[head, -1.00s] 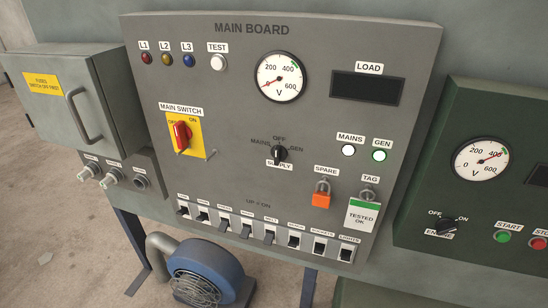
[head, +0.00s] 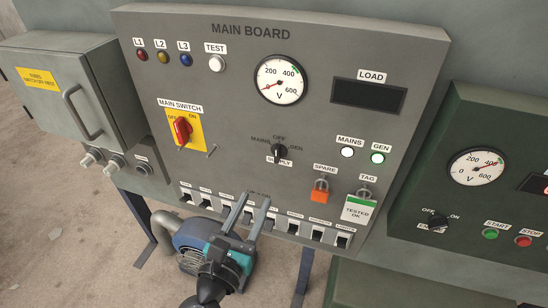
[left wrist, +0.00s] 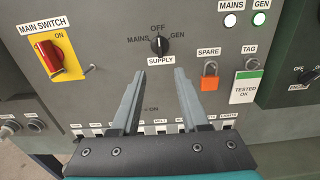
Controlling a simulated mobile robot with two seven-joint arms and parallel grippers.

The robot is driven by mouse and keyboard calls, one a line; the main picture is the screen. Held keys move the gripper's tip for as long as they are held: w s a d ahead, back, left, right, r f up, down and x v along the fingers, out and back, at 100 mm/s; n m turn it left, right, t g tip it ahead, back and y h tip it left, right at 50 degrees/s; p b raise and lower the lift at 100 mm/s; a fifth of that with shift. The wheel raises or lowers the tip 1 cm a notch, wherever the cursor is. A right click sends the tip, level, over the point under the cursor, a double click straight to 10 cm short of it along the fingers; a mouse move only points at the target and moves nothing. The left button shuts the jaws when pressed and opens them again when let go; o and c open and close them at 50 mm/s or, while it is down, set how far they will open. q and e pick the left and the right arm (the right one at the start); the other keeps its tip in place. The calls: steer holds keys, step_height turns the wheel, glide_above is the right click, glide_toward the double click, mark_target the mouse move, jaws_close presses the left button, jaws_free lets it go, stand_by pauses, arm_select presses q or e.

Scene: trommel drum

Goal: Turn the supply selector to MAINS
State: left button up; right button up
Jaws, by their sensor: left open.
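The supply selector (head: 279,151) is a small black rotary knob on the grey main board, with MAINS at its left, OFF above and GEN at its right. In the left wrist view the knob (left wrist: 159,46) looks upright, its light mark towards OFF. My left gripper (head: 252,205) is open and empty, in front of the board and below the selector. In the left wrist view its two fingers (left wrist: 160,75) point up towards the SUPPLY label, one on each side of it, with the knob uncovered beyond the tips. My right gripper is not in view.
A red main switch (head: 183,130) is left of the selector. An orange padlock (head: 320,192) and a tag (head: 359,209) hang at lower right. Breakers (head: 205,199) line the bottom, partly hidden by my gripper. The MAINS lamp (head: 347,152) looks white, the GEN lamp (head: 377,158) greenish.

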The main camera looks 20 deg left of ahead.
mark_target(276, 158)
arm_select(q)
steer(key=w+p, duration=0.1)
steer(key=w, duration=0.5)
steer(key=w+p, duration=0.1)
steer(key=w, duration=0.5)
steer(key=shift+d, duration=0.2)
steer(key=shift+w, duration=0.85)
steer(key=shift+c, duration=0.2)
jaws_close()
